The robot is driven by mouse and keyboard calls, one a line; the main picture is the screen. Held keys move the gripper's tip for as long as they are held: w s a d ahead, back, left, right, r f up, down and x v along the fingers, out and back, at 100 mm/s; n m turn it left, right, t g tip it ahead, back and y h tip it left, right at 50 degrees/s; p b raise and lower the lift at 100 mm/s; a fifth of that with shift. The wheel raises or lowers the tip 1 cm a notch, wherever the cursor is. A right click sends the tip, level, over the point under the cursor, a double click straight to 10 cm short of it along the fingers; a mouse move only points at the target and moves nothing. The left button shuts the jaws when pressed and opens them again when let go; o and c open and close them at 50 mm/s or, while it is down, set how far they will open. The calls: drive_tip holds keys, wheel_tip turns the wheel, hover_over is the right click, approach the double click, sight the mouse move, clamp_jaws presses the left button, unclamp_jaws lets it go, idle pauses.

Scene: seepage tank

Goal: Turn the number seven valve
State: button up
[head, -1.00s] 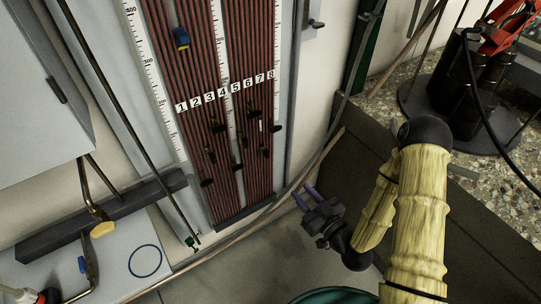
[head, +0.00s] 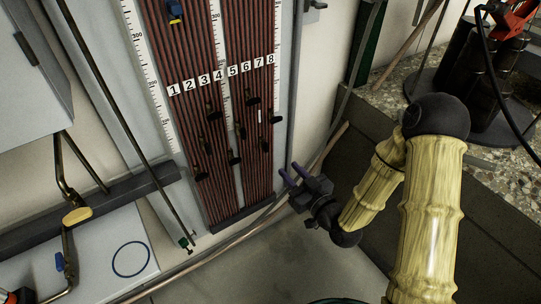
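Below the labels are several small dark valves at staggered heights. The dark valve (head: 265,146) low on the right half seems to line up with label seven, but I cannot be sure. Another valve (head: 277,119) juts from the panel's right edge. My gripper (head: 288,168) is open and empty, its two purple fingers apart. It appears right of and below these valves, touching none.
A thin pipe (head: 222,250) runs along the floor past the panel's foot. A dark ledge (head: 350,175) and a speckled counter (head: 505,185) with black cylinders (head: 460,85) lie to the right. A grey cabinet (head: 30,85) stands at left.

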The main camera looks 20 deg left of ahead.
sight(267, 146)
drive_tip(key=b+x, duration=0.1)
drive_tip(key=x, duration=1)
drive_tip(key=shift+d, duration=0.1)
clamp_jaws()
